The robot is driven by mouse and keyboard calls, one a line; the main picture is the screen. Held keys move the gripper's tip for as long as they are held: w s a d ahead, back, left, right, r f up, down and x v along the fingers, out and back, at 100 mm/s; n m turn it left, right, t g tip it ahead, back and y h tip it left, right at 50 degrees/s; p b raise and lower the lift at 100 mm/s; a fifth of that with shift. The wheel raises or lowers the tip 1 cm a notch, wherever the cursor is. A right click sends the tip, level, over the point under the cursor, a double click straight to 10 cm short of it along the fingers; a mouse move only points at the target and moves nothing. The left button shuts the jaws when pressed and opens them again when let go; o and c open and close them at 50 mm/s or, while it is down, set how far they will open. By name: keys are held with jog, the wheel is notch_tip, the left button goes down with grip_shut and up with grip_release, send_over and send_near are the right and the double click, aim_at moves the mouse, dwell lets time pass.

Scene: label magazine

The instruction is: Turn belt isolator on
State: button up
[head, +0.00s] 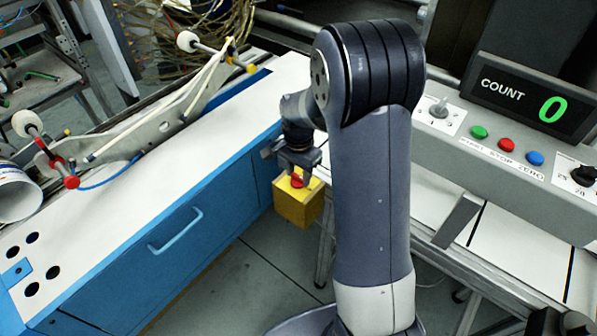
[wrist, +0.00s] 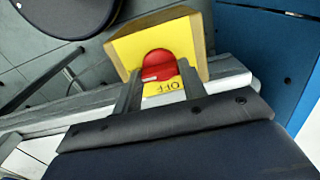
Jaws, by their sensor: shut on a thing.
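The belt isolator is a yellow box (head: 297,204) with a red knob (head: 297,182) on its top, low in the middle of the head view. In the wrist view the yellow box (wrist: 190,38) and the round red knob (wrist: 157,62) are close up. The word OFF shows upside down on the yellow face beside the knob. My gripper (head: 298,176) points down at the box from above. Its fingers, clear in the wrist view (wrist: 160,84), stand on either side of the knob and are shut on it. The fingers hide part of the knob and its other markings.
A blue cabinet with a white top (head: 225,128) stands left of the isolator. At right is a grey console (head: 450,145) with green, red and blue buttons, switches and a display (head: 535,100) reading COUNT 0. Grey floor shows below the isolator.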

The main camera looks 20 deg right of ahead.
aim_at(298, 176)
dwell(0.4)
jog(key=o, duration=1)
notch_tip(298, 176, up, 11)
jog(key=shift+f, duration=0.1)
notch_tip(298, 176, down, 11)
jog(key=shift+r, duration=0.1)
dwell(0.4)
dwell(0.4)
